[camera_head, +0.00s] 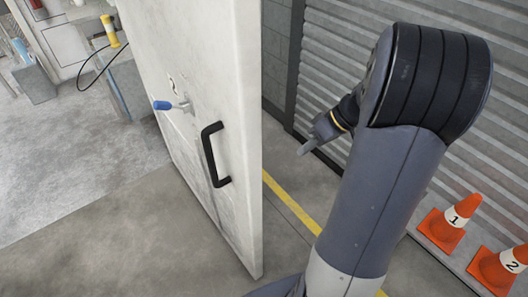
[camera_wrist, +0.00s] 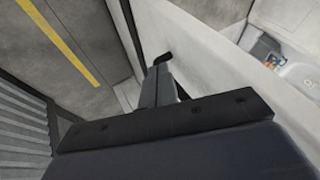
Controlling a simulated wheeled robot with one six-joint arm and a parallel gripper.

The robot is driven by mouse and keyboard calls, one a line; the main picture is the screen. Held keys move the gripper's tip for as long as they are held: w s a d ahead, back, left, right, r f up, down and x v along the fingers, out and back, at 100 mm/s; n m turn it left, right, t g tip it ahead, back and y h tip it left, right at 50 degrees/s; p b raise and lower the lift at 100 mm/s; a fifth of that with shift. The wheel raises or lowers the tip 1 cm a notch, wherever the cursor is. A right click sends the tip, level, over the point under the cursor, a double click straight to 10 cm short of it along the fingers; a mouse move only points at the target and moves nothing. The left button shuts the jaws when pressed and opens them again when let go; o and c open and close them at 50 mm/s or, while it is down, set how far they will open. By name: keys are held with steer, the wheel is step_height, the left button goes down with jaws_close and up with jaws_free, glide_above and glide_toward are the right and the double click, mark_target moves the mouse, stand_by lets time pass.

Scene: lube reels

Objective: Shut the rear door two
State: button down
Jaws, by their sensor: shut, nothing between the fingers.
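A white door (camera_head: 190,60) stands open in the middle of the head view, its free edge toward me. Its visible face has a blue-tipped lever (camera_head: 170,105) and a black pull handle (camera_head: 215,155). Whether it is the door numbered two I cannot tell. My gripper (camera_head: 306,148) is on the right side of the door, beyond its edge, away from the handle face. It looks apart from the door in the head view. In the wrist view my gripper (camera_wrist: 162,60) is shut and empty, beside a pale panel (camera_wrist: 205,40) that may be the door.
A grey corrugated shutter wall (camera_head: 350,50) stands behind my arm. Orange cones numbered 1 (camera_head: 448,222) and 2 (camera_head: 500,268) stand at the right. A yellow line (camera_head: 290,203) runs along the floor. Open floor (camera_head: 90,235) lies left of the door, with equipment (camera_head: 125,85) farther back.

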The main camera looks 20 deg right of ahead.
steer(key=w+a+f+p, duration=0.1)
steer(key=a+f+p, duration=0.1)
steer(key=a+f, duration=0.5)
steer(key=shift+a+p, duration=0.4)
steer(key=shift+a, duration=0.75)
steer(key=shift+w, duration=0.1)
